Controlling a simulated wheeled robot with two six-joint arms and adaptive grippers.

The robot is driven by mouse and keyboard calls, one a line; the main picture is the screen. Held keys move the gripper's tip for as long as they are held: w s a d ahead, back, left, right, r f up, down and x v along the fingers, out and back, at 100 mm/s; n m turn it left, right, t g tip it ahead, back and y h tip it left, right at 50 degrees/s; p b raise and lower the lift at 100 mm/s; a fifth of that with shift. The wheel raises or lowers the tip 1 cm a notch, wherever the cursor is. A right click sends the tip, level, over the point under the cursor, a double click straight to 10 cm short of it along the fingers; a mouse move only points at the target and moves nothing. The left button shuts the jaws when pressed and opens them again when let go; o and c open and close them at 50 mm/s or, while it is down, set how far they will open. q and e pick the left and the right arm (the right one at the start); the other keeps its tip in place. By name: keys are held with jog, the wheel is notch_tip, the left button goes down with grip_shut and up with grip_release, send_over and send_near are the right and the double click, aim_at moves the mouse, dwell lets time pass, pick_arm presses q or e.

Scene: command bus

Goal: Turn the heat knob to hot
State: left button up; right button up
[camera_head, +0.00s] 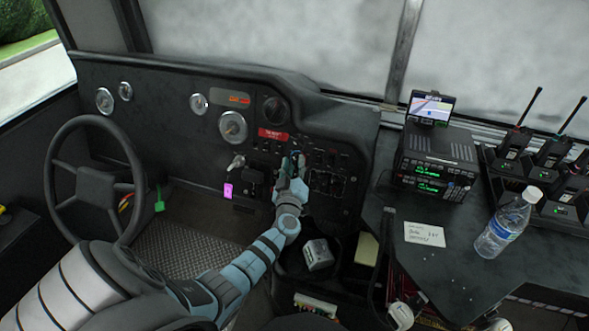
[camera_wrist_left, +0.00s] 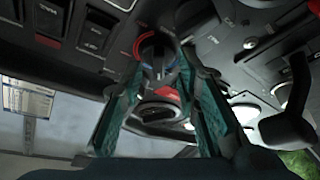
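The heat knob (camera_wrist_left: 157,52), a small dark round knob with a red and blue arc around it, sits on the black dash panel. In the left wrist view it lies between the tips of my left gripper (camera_wrist_left: 162,66). The two teal fingers are apart, one on each side of the knob; whether they touch it I cannot tell. In the head view my left gripper (camera_head: 293,165) is at the dash panel (camera_head: 352,125), just right of the red label, and covers the knob. My right gripper is not in view.
Rows of switches surround the knob closely. The steering wheel (camera_head: 93,183) stands to the left. A key (camera_head: 236,163) projects from the dash left of my gripper. On the right counter are a radio unit (camera_head: 436,163), a water bottle (camera_head: 508,222) and several handheld radios (camera_head: 552,150).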

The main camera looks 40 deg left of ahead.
pick_arm(q)
jog(key=shift+c, duration=0.4)
grip_shut()
